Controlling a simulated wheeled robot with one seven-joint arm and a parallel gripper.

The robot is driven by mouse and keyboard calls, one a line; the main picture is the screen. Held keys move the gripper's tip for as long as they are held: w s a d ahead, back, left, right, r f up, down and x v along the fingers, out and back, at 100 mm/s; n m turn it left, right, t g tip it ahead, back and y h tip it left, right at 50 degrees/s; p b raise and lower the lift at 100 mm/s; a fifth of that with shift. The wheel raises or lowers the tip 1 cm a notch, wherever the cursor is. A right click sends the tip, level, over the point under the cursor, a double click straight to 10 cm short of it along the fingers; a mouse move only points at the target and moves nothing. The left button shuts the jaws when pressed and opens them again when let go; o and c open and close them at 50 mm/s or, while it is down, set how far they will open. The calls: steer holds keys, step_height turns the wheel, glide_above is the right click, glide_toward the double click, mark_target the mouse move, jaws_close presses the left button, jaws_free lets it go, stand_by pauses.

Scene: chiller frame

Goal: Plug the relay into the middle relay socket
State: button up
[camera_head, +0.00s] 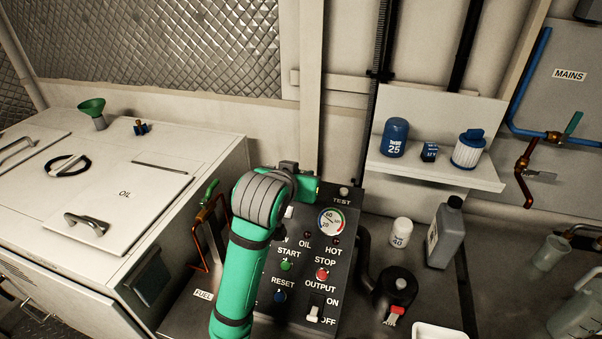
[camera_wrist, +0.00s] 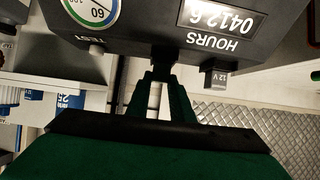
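In the wrist view my gripper (camera_wrist: 163,77) has its two dark green fingers against a small black block, which I take to be the relay (camera_wrist: 163,58). The block lies at the edge of the dark control panel (camera_wrist: 135,20), about in line with the HOURS counter's left end. Whether it is seated in a socket cannot be told; the sockets are hidden. A second black block marked 12 V (camera_wrist: 217,76) stands on the same edge to the right. In the head view my gripper (camera_head: 306,189) is largely hidden behind my green arm at the panel's top edge.
The panel carries a gauge (camera_head: 331,221), a TEST knob (camera_head: 344,192), buttons and an output switch (camera_head: 314,313). The white OIL cabinet (camera_head: 200,165) stands left.

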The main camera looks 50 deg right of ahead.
steer(key=o, duration=0.5)
steer(key=v, duration=1)
steer(key=shift+a+r, duration=0.2)
steer(key=shift+a, duration=0.1)
steer(key=shift+s, duration=0.15)
